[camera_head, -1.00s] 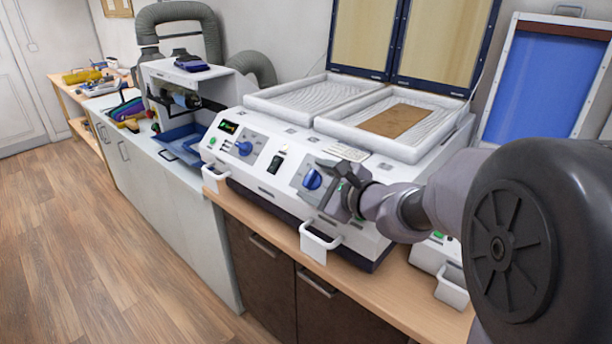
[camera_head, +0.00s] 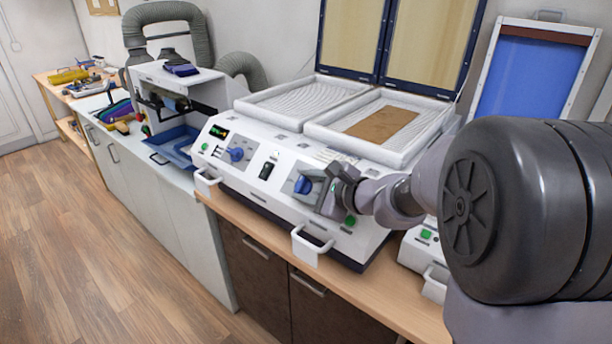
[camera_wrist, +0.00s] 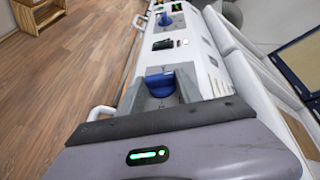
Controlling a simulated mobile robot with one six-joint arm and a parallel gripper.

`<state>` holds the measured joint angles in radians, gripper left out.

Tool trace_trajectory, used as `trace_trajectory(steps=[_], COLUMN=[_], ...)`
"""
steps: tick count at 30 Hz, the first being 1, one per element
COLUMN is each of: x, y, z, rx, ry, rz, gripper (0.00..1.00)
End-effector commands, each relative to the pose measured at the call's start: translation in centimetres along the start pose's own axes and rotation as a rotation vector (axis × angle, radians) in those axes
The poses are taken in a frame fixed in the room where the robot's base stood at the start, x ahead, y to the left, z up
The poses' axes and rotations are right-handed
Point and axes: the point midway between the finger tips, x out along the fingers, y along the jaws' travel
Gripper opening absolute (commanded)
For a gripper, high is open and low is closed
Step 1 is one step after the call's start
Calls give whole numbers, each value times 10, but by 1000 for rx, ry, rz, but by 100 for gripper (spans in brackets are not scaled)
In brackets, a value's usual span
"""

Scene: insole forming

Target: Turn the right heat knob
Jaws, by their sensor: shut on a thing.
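The right heat knob (camera_head: 303,184) is blue and sits on the white sloping front panel of the forming machine (camera_head: 262,150). My gripper (camera_head: 317,186) is at this knob, reaching in from the right. In the wrist view the blue knob (camera_wrist: 160,84) lies between the two grey fingers, and the gripper (camera_wrist: 160,92) is shut on it. The fingers hide part of the knob and its dial, so its exact setting cannot be read. A second blue knob (camera_head: 236,154) is further left on the same panel.
A black switch (camera_head: 265,171) lies between the knobs. White handles (camera_head: 312,246) stick out from the machine's front. A brown sheet (camera_head: 382,125) lies in the right white tray under raised framed lids. The wooden floor (camera_head: 110,230) in front is clear.

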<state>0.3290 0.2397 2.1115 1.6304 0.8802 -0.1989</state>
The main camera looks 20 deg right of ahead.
Motion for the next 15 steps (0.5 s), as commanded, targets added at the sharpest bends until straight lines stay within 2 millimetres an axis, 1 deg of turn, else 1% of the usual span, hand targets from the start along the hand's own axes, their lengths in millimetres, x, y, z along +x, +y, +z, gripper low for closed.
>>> trace_trajectory(steps=[1, 15], x=[-4, -2], y=[-8, -20], z=[6, 9], rx=[-12, -181], ry=[2, 1], rz=[35, 442], gripper=[1, 1])
